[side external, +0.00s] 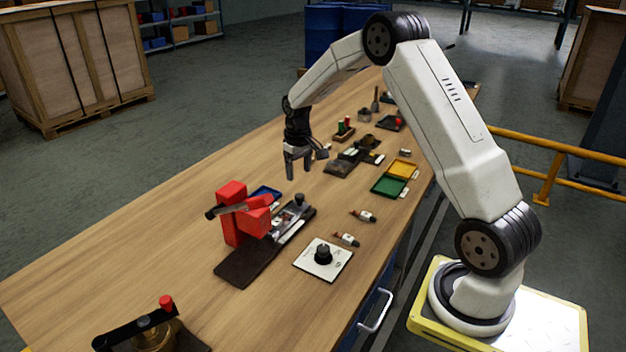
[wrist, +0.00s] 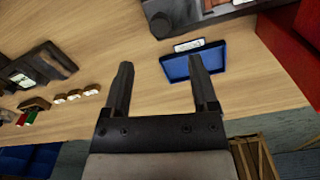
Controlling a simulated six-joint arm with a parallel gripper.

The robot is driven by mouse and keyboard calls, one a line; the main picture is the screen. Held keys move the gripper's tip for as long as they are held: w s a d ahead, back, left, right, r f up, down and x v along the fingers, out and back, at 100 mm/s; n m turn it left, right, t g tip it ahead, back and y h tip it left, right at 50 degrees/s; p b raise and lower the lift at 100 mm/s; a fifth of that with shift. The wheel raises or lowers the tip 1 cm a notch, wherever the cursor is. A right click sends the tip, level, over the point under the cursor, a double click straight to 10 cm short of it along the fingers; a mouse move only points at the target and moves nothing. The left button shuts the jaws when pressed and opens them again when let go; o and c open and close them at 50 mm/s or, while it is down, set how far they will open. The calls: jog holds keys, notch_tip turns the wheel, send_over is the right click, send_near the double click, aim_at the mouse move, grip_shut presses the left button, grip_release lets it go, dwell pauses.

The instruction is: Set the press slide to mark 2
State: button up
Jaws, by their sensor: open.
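The red press (side external: 236,222) stands on a dark base plate (side external: 238,272) on the bench. Beside it a grey slide (side external: 290,222) with a black knob (side external: 299,199) runs along the plate. In the wrist view the knob (wrist: 161,26) and part of the slide (wrist: 215,12) show at the top edge, and the red press (wrist: 285,55) at the right. The mark numbers are too small to read. My gripper (side external: 298,174) is open and empty above the bench, behind the press and clear of the slide. Its fingers (wrist: 160,62) point down towards the wood.
A blue tray (side external: 264,193) lies close behind the press, near my right finger in the wrist view (wrist: 178,68). A white dial plate (side external: 310,265) and small bottles (side external: 347,239) lie to the right. Green (side external: 388,187) and yellow trays (side external: 403,168) stand farther back.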

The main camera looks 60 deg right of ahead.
aim_at(299, 195)
jog(key=shift+f, duration=3.9)
grip_shut()
